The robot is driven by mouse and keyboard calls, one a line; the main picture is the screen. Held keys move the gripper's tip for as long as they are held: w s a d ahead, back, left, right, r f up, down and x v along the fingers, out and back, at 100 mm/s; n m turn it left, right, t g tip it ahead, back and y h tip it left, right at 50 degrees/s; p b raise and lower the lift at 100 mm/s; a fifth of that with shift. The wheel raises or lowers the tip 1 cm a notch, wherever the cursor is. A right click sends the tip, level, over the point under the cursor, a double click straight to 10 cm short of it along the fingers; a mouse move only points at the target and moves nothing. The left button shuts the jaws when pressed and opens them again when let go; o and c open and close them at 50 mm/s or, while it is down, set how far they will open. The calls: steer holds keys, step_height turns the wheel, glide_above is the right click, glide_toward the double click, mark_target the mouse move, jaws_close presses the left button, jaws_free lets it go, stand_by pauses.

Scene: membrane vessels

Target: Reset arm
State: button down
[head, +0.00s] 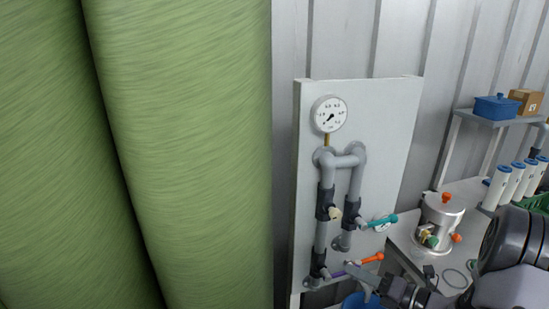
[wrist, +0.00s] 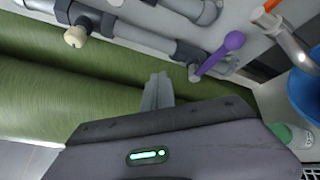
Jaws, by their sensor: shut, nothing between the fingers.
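My gripper (head: 366,273) is low in front of the grey pipe panel in the head view, close to the lower valve handles. In the wrist view my gripper (wrist: 158,78) points away from the camera with its fingers together and nothing between them. A purple valve handle (wrist: 233,41) is to the right of the fingertips there. An orange handle (head: 372,257) is just above the gripper in the head view. I cannot tell whether the gripper touches either handle.
The panel (head: 390,130) carries grey pipes (head: 327,175), a pressure gauge (head: 330,114) and a teal handle (head: 382,220). Large green cylinders (head: 190,150) stand at left. A bench at right holds a steel vessel (head: 440,215). A blue bucket (head: 358,300) is below the panel.

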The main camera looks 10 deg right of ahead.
steer(key=s+a+r+n+g+y, duration=0.1)
steer(key=s+a+r+n+g, duration=0.25)
steer(key=a+n, duration=0.4)
steer(key=s+a+r+n+g, duration=0.2)
steer(key=a+r+n+g, duration=0.3)
steer(key=a, duration=0.4)
steer(key=s+a+r+n+h, duration=0.2)
steer(key=s+n+h, duration=0.2)
steer(key=s+n, duration=0.3)
steer(key=s+a+r+n+h, duration=0.3)
steer(key=s+n, duration=0.5)
steer(key=n, duration=0.8)
steer(key=shift+s+a+r+n+t+h+b, duration=0.35)
steer(key=shift+t+h, duration=0.1)
steer(key=shift+h, duration=0.25)
